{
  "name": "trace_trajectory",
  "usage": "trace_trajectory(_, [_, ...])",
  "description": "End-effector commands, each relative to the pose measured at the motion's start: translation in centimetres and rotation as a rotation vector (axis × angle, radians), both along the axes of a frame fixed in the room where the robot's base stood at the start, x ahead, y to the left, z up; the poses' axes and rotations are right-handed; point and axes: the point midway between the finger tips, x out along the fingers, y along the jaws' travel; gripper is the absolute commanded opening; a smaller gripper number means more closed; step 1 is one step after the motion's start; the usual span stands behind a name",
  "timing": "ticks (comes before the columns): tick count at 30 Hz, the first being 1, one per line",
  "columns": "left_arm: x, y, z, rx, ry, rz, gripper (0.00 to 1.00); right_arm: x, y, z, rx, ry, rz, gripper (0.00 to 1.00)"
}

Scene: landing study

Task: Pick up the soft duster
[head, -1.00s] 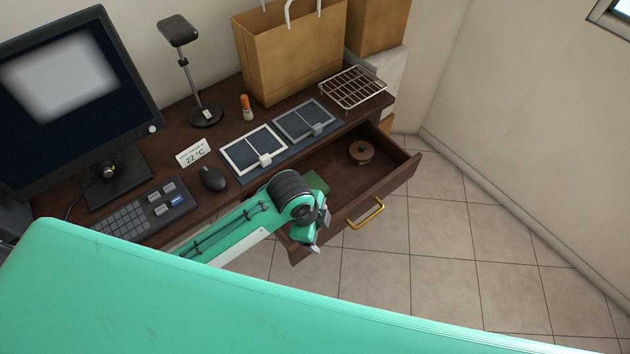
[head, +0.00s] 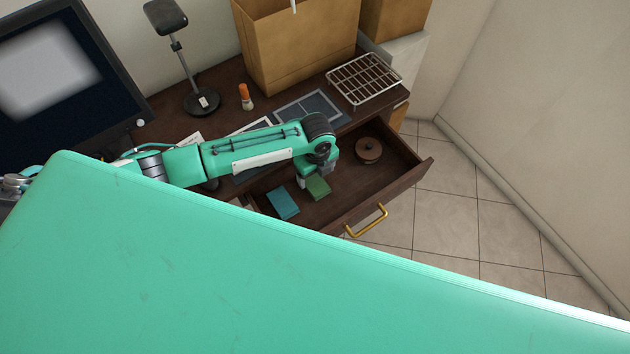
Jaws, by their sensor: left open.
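In the head view the open drawer (head: 412,180) holds a flat blue block-like piece (head: 283,203), a flat green one (head: 318,187) and a round brown piece with a knob (head: 369,150). I cannot tell for certain which of these is the soft duster. My left gripper (head: 316,179) is open and points down over the drawer, close above the green piece and partly in front of it. Nothing shows between its fingers. The round piece lies to its right, clear of it. My right gripper is not in view.
The drawer front has a brass handle (head: 367,221). On the desk stand a wire rack (head: 364,79), a paper bag (head: 298,45), an orange-capped bottle (head: 246,97) and a lamp (head: 202,101). My green body hides the lower part of the view.

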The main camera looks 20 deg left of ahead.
Motion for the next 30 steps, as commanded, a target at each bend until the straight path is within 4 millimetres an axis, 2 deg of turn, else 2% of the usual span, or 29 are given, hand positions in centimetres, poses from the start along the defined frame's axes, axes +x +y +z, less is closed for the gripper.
trace_trajectory(3, [0.0, 0.0, -1.4, 0.001, 0.001, 0.002, 0.78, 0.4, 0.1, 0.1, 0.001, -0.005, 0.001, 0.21])
trace_trajectory(9, [0.0, -0.2, -2.6, 0.000, 0.000, 0.001, 0.78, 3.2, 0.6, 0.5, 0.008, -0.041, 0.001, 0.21])
trace_trajectory(11, [0.0, -0.3, -3.3, 0.000, 0.001, 0.001, 0.78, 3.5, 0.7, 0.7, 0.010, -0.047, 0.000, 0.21])
trace_trajectory(18, [0.1, -0.5, -6.4, 0.001, 0.000, 0.002, 0.78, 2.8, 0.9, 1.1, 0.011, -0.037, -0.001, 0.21])
trace_trajectory(24, [0.1, -0.5, -7.2, 0.000, -0.002, 0.001, 0.78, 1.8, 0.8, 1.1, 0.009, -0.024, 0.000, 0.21])
trace_trajectory(28, [0.1, -0.5, -7.2, 0.000, -0.002, 0.001, 0.78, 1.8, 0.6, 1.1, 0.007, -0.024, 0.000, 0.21])
trace_trajectory(30, [0.1, -0.5, -7.2, 0.000, -0.002, 0.001, 0.66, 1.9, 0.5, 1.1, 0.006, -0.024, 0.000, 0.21])
